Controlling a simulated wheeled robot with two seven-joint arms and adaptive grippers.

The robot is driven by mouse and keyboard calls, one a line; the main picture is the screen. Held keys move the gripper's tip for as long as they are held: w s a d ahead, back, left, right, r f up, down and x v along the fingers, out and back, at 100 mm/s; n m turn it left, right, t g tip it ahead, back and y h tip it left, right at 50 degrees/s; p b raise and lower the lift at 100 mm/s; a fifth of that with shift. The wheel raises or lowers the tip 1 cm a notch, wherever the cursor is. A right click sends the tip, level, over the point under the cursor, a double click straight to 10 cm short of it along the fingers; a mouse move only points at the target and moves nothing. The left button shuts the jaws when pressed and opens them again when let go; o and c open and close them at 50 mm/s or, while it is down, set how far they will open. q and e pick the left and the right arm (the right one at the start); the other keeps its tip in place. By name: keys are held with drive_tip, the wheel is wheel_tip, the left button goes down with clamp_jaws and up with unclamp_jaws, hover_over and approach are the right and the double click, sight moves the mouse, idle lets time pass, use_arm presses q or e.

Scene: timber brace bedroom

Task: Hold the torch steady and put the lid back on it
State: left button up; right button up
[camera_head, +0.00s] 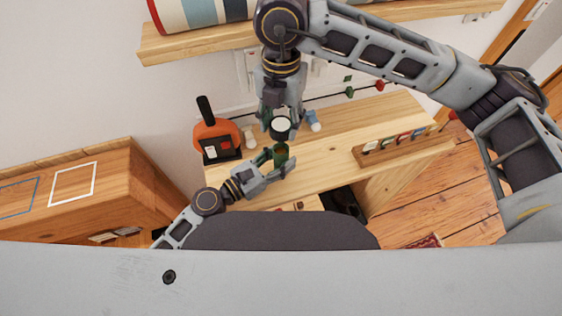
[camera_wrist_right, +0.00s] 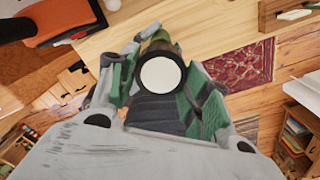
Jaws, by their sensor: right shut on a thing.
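My right gripper (camera_head: 279,114) points down over the desk and is shut on the lid (camera_head: 281,127), a round piece with a white top and a dark rim. In the right wrist view the lid (camera_wrist_right: 160,75) faces the camera between the green-padded fingers. The green torch (camera_head: 281,152) is just below the lid in the head view. My left gripper (camera_head: 278,161) has its fingers around the torch, one on either side; whether they press on it is unclear. The lid hides the torch's top, so I cannot tell whether the two touch.
An orange and black object (camera_head: 217,139) stands on the desk (camera_head: 325,155) to the left. A wooden rack (camera_head: 400,147) with several coloured pieces lies at the right. A small blue and white item (camera_head: 313,120) is close beside my right gripper. A shelf (camera_head: 190,43) runs above.

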use_arm(q)
clamp_jaws()
use_arm(e)
drive_tip(key=shift+f, duration=2.5)
drive_tip(key=shift+f, duration=0.15)
drive_tip(key=shift+f, duration=0.75)
drive_tip(key=shift+f, duration=0.55)
